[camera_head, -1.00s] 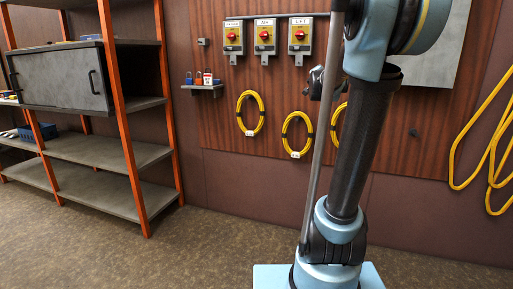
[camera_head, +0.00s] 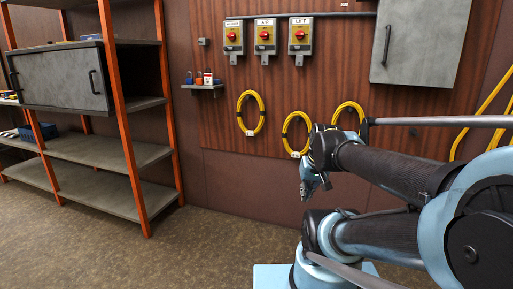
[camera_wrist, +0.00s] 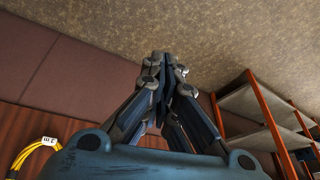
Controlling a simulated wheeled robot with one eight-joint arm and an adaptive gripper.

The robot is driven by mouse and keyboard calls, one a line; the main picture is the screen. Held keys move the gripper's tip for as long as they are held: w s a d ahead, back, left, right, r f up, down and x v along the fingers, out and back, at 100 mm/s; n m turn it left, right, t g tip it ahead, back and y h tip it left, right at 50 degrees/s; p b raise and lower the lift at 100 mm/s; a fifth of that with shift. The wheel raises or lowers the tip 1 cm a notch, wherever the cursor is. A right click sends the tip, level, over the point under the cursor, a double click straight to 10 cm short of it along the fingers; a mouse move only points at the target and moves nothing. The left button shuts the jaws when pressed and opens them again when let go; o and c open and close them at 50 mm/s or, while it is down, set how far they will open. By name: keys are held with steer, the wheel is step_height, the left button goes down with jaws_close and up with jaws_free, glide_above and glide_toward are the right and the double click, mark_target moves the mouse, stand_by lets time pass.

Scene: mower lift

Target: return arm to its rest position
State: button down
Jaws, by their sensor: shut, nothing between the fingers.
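My gripper (camera_head: 312,192) is in the lower middle of the head view, at the end of my folded arm, pointing down in front of the wall. It is small there. In the wrist view my gripper (camera_wrist: 162,62) fills the middle, its dark fingers drawn together at the tips with nothing between them. It touches nothing that I can see. My arm folds back to the right side of the head view, and its large joint is at the lower right.
Three red-knobbed switch boxes (camera_head: 265,37) and a grey cabinet (camera_head: 421,40) hang on the wood panel. Looped yellow cables (camera_head: 250,113) hang below, near my gripper in the picture. A small shelf with padlocks (camera_head: 204,86) is left of them. An orange-framed rack (camera_head: 131,140) stands left. The floor between is clear.

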steer(key=s+d+f+g+h, duration=0.1)
steer(key=s+d+f, duration=0.1)
steer(key=s, duration=0.4)
steer(key=shift+f+g, duration=0.4)
steer(key=shift+f, duration=0.35)
steer(key=shift+w+f, duration=0.2)
steer(key=shift+w, duration=0.3)
